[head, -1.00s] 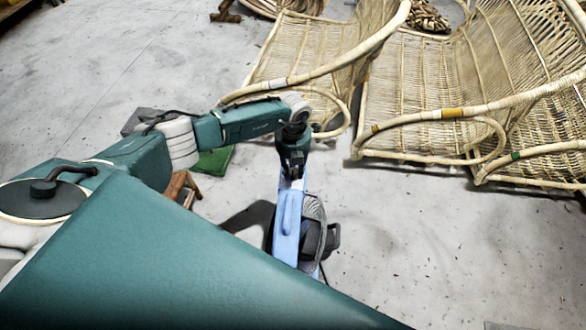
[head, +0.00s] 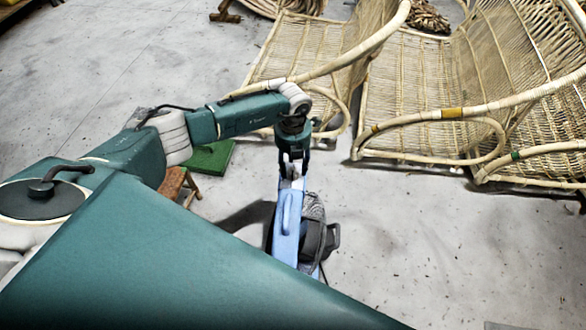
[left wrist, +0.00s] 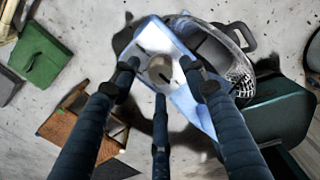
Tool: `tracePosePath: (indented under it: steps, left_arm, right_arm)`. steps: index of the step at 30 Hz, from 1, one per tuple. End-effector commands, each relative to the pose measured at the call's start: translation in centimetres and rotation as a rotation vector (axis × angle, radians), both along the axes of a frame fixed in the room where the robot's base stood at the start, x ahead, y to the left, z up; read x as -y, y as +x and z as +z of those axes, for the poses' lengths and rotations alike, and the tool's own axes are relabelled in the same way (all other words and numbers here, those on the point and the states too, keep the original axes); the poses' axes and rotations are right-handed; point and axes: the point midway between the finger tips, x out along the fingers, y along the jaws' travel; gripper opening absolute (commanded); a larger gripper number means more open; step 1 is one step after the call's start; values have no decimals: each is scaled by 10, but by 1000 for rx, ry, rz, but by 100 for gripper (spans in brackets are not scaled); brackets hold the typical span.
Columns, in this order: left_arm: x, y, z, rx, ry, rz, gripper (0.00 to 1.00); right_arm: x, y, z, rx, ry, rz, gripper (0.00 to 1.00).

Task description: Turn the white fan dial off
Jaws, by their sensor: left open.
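The fan (head: 286,238) has a light blue body and a dark mesh grille. It stands on the grey floor below my left arm. In the left wrist view, the pale round dial (left wrist: 161,68), with a dark pointer mark, sits on the fan's blue top (left wrist: 150,36). My left gripper (head: 293,172) is over the dial end of the fan. In the left wrist view, the open dark fingers (left wrist: 163,82) are spread around the dial; I cannot tell if they touch it. My right gripper is out of view.
Rattan chair frames (head: 420,95) stand at the back and right, behind the fan. A wooden stool (head: 172,183) and a green box (head: 210,157) are left of the fan. The floor right of the fan is clear.

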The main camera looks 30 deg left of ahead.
Motion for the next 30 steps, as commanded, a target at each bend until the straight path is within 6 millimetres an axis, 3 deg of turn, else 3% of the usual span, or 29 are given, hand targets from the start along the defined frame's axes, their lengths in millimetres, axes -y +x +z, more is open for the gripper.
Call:
tracePosePath:
  steps: [6,13,18,30]
  left_arm:
    - [-1,1,49,5,0,-1,44]
    - [0,1,86,3,-1,0,44]
    - [0,0,95,1,0,0,44]
    - [0,0,96,1,0,0,44]
  right_arm:
    - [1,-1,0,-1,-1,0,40]
    - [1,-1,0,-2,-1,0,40]
    - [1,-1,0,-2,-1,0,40]
    - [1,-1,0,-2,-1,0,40]
